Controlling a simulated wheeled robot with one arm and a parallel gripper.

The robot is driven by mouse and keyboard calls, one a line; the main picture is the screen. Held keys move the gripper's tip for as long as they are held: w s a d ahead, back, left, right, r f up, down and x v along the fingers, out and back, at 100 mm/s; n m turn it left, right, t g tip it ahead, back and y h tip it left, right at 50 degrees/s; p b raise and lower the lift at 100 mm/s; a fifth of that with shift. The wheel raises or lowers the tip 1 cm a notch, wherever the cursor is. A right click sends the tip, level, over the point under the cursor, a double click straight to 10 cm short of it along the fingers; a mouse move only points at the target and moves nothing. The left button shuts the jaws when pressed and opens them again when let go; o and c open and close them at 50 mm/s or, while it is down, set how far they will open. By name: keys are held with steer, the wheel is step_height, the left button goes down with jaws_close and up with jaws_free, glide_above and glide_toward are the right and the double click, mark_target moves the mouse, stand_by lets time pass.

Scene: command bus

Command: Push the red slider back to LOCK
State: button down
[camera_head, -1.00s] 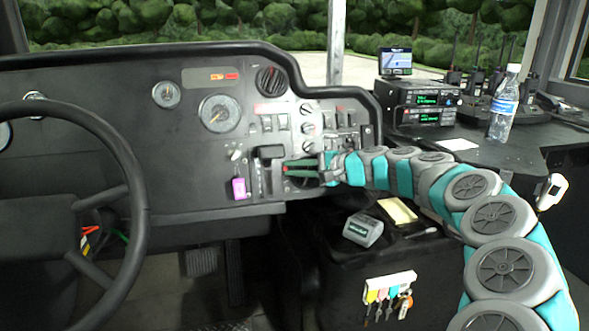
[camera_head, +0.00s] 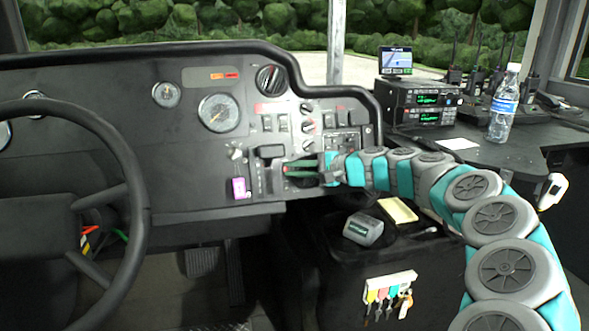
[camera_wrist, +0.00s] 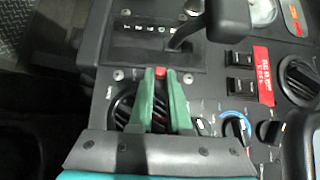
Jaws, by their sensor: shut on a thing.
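The red slider (camera_wrist: 160,71) is a small red knob at the top of a narrow slot on the dark dash panel in the wrist view. My gripper's two green fingers (camera_wrist: 161,80) reach up from below and are shut on the slider, one on each side. The LOCK marking cannot be read in either view.
In the wrist view the selector lever (camera_wrist: 190,35) stands close above my fingertips. A round vent (camera_wrist: 125,108) lies beneath them. Knobs and rocker switches (camera_wrist: 240,72) are to the right. The steering wheel (camera_head: 133,185) is at left, and a water bottle (camera_head: 502,108) stands at right.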

steer(key=shift+s+f+b, duration=0.2)
steer(key=shift+f, duration=0.4)
steer(key=shift+s+f+b, duration=0.2)
steer(key=shift+f, duration=0.35)
steer(key=c, duration=0.8)
jaws_free()
steer(key=shift+d, duration=0.1)
steer(key=shift+c, duration=0.2)
steer(key=shift+r, duration=0.1)
steer(key=v, duration=0.7)
steer(key=shift+d, duration=0.35)
steer(key=shift+s+r, duration=0.1)
steer(key=shift+s, duration=0.05)
